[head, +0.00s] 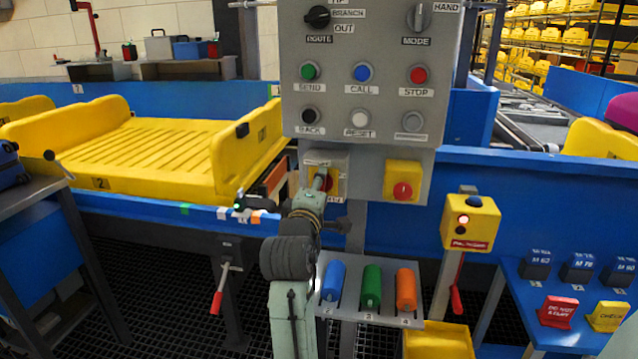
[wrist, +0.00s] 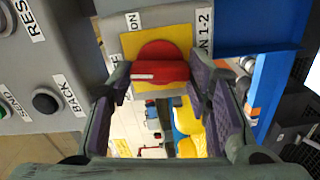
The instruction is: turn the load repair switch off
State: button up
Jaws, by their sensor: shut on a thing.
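My gripper (head: 322,182) is at the left of two red-and-yellow rotary switches under the grey control panel. In the wrist view, its two fingers (wrist: 160,82) are on either side of a red knob (wrist: 162,62) on a yellow plate (wrist: 185,40), shut on the knob's handle. A white mark shows on the handle. Labels beside the plate read partly "ON" and "ON 1-2"; I cannot read the words "load repair". In the head view, my gripper hides most of this switch. The right switch (head: 403,190) stands apart from my gripper, its red knob uncovered.
The grey panel (head: 345,85) above carries dials and several buttons. A yellow tray (head: 160,150) lies on the conveyor at left. Blue, green and orange handles (head: 372,287) sit below right of my arm. A yellow box (head: 471,222) with a lit button stands at right.

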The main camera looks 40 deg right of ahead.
jog(key=shift+n, duration=0.8)
jog(key=shift+p, duration=0.3)
jog(key=o, duration=1.2)
jog(key=shift+c, duration=0.2)
jog(key=v, duration=1.2)
